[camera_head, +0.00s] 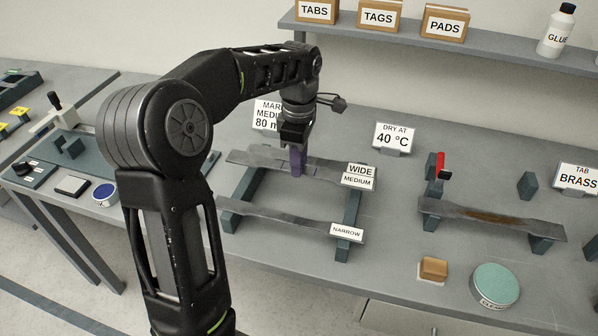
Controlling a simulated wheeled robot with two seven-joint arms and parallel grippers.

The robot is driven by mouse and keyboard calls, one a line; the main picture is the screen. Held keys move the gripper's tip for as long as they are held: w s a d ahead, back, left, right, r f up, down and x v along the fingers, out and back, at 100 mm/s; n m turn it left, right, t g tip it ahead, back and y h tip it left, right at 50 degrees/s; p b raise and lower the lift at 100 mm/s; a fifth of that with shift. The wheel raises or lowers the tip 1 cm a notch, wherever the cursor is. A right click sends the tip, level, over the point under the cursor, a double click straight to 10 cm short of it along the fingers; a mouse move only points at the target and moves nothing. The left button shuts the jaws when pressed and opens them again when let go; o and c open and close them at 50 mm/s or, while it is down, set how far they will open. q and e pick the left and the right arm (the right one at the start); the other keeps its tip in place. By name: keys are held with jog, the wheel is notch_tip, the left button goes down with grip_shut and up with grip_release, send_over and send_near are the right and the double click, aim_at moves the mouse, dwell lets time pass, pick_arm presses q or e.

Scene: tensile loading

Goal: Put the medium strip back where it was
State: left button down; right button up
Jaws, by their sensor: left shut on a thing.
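My left gripper (297,170) points down over the rack and is shut on a grey metal strip, the medium strip (262,162), at the back of the rack. The strip lies level with the MEDIUM label (357,181) at its right end. The WIDE label (361,170) is just behind it. The gripper hides part of the strip, and I cannot tell whether the strip rests on the rails or is slightly above them. The narrow strip (285,220) lies across the front of the rack (352,205) by the NARROW label (346,232). My right gripper is not in view.
To the right, a brownish-stained strip (490,217) lies on dark supports by a red-handled clamp (441,165). A wooden block (434,268) and a round green-topped container (496,284) stand in front. A shelf (450,45) with boxes runs behind.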

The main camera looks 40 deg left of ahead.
pick_arm(q)
jog(key=shift+f, duration=1.8)
jog(key=shift+f, duration=0.5)
jog(key=shift+f, duration=0.1)
jog(key=c, duration=1.1)
grip_release()
